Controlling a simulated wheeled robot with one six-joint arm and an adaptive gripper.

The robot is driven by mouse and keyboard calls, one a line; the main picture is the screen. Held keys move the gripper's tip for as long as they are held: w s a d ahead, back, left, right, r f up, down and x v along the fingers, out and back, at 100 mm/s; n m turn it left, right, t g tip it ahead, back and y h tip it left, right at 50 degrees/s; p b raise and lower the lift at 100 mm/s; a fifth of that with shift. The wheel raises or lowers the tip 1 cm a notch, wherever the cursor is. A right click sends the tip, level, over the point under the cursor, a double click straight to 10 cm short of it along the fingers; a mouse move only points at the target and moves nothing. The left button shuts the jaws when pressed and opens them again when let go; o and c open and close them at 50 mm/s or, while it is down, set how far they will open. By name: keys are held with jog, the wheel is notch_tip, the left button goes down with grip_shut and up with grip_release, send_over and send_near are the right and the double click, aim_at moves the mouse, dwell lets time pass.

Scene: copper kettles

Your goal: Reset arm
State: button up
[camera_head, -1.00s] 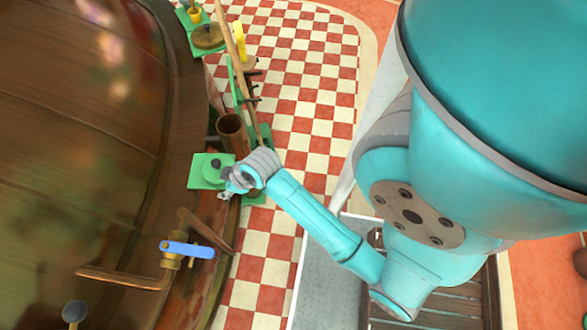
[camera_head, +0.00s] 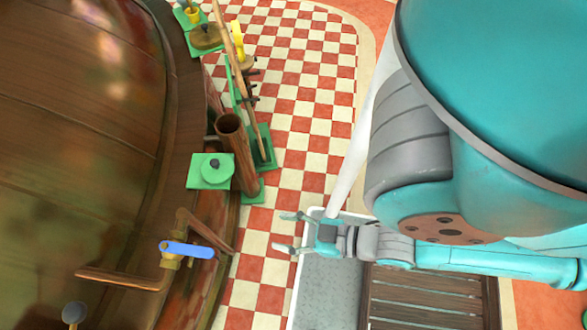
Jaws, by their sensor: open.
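My gripper (camera_head: 287,232) is open and empty. It points left, above the checkered floor and just past the left edge of my grey base platform. My teal and grey arm is folded back on the right and covers much of that side. The gripper is apart from the kettle and its fittings.
A big copper kettle (camera_head: 75,130) fills the left. On its side are a tap with a blue handle (camera_head: 187,250), a green square with a round knob (camera_head: 211,171) and a brown tube (camera_head: 236,150). The checkered floor (camera_head: 305,90) is clear between kettle and arm.

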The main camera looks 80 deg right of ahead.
jog(key=shift+s+a+r+t, duration=0.15)
jog(key=shift+s+r, duration=0.25)
jog(key=shift+r, duration=0.2)
jog(key=shift+s+a+r+t, duration=0.15)
jog(key=shift+s+r, duration=0.2)
jog(key=shift+r, duration=0.25)
